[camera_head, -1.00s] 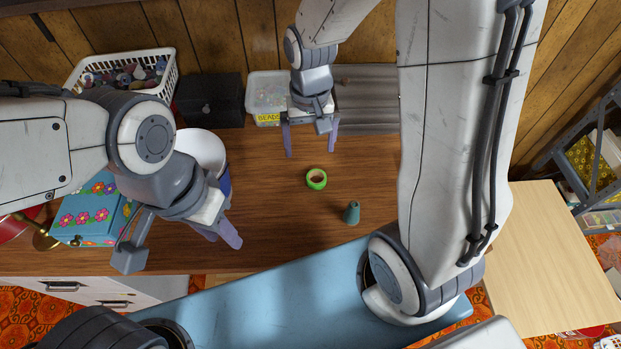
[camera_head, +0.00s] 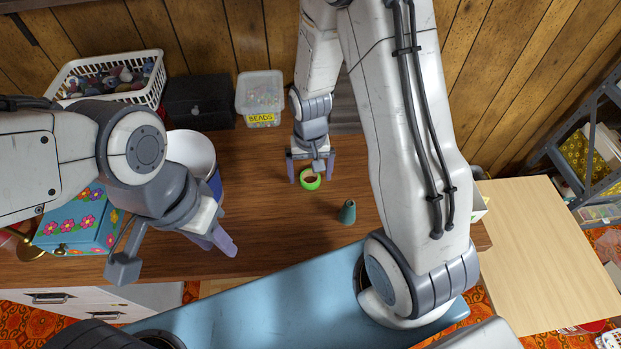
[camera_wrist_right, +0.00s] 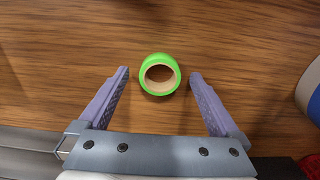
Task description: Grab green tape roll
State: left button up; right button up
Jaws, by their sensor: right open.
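The green tape roll (camera_head: 310,186) lies flat on the wooden table. In the right wrist view the green tape roll (camera_wrist_right: 160,58) shows its brown inner core. My right gripper (camera_head: 310,176) is open, its purple fingers on either side of the roll. In the right wrist view the right gripper (camera_wrist_right: 160,73) has the roll between its fingertips, with gaps on both sides.
A green cone-shaped spool (camera_head: 347,212) stands right of the roll. A bead box (camera_head: 260,94), a black box (camera_head: 199,101) and a white basket (camera_head: 148,88) line the back. A white and blue container (camera_head: 190,148) and flowered box (camera_head: 80,222) stand left.

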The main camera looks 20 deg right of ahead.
aim_at(312, 179)
jog(key=c, duration=1.4)
jog(key=shift+r, duration=0.5)
jog(key=r, duration=0.3)
jog(key=shift+s+d+r, duration=0.15)
jog(key=shift+s+r, duration=0.2)
jog(key=shift+s+d+r+b, duration=0.6)
jog(key=shift+s+r, duration=0.45)
jog(key=shift+s, duration=0.7)
jog(key=shift+s+d+r+b, duration=0.65)
jog(key=shift+s+r, duration=0.35)
jog(key=shift+s, duration=0.7)
jog(key=shift+s+d+r+b, duration=0.45)
jog(key=shift+s+r+b, duration=0.45)
jog(key=shift+s, duration=0.85)
